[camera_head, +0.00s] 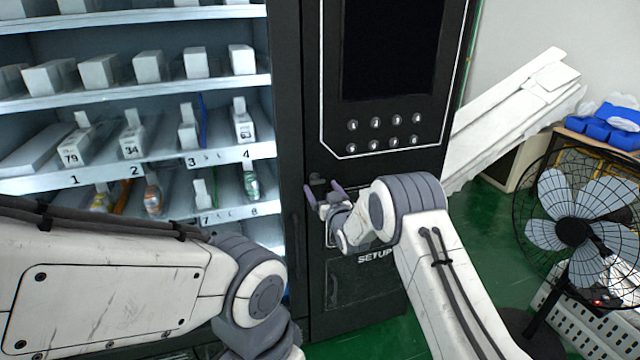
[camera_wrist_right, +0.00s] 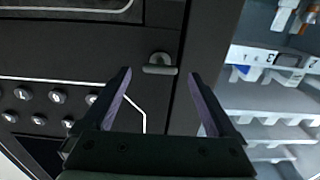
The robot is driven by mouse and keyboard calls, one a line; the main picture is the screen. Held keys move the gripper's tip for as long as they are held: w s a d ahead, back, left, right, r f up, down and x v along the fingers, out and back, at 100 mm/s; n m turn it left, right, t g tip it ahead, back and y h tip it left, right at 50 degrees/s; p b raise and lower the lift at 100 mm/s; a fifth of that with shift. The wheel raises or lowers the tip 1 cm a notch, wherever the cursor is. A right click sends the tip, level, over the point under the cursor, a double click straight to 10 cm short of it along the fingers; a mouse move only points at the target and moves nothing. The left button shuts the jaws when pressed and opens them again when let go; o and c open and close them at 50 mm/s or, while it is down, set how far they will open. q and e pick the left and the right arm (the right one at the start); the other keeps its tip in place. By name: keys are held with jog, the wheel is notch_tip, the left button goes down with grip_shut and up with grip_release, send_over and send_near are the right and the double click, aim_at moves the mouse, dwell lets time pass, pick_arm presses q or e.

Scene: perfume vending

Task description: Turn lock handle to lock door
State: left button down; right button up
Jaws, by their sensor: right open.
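The lock handle (camera_wrist_right: 160,66) is a small grey lever on a round base, on the black front panel of the vending machine (camera_head: 345,285). In the right wrist view it lies between the two purple-lined fingertips of my right gripper (camera_wrist_right: 160,76), slightly beyond them. I cannot tell whether they touch it. The right gripper is open and also shows in the head view (camera_head: 324,192), at the panel below the keypad. The lever points sideways in the wrist view. My left arm crosses the lower left of the head view; its gripper is not in view.
Lit shelves (camera_head: 130,180) with several boxes and bottles fill the left side. Round keypad buttons (camera_head: 375,122) sit above the right gripper under a dark screen (camera_head: 390,50). A black fan (camera_head: 575,230) and white panels (camera_head: 520,115) stand at the right.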

aim_at(317, 180)
jog(key=shift+x, duration=1)
jog(key=shift+c, duration=0.3)
jog(key=c, duration=1.3)
jog(key=shift+a+f+n+b, duration=0.1)
jog(key=shift+n+b, duration=8.9)
jog(key=shift+b, duration=3.25)
jog(key=o, duration=1.4)
jog(key=shift+c, duration=0.2)
